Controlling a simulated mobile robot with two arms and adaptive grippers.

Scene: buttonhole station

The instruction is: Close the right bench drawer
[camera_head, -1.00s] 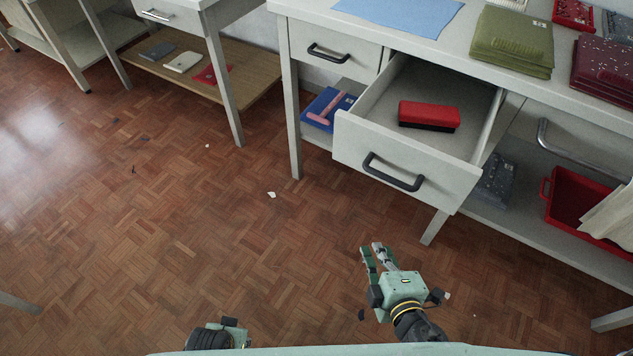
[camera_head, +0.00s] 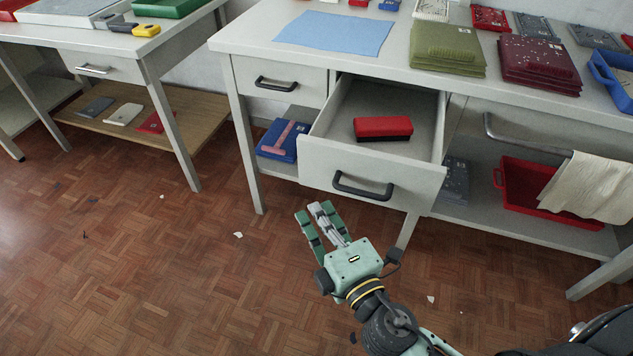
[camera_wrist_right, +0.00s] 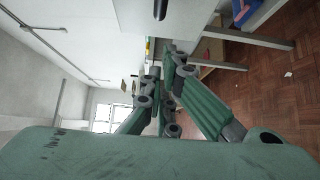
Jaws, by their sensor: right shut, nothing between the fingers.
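The right bench drawer (camera_head: 330,171) is pulled well out of the white bench (camera_head: 392,69). A red and black brush-like block (camera_head: 383,127) lies inside it. The drawer has a dark bar handle (camera_head: 362,188) on its front. My right gripper (camera_head: 316,210) is shut and empty, in front of and below the drawer front, left of the handle and apart from it. In the right wrist view its fingers (camera_wrist_right: 172,60) point away and a dark handle (camera_wrist_right: 160,9) shows at the top edge. My left gripper is out of view in the head view.
The left bench drawer (camera_head: 278,82) is shut. Green folders (camera_head: 446,48), maroon folders (camera_head: 538,66) and a blue mat (camera_head: 334,33) lie on the bench top. A red tray (camera_head: 520,190) and a cloth (camera_head: 590,185) are at the right. The floor in front is mostly clear.

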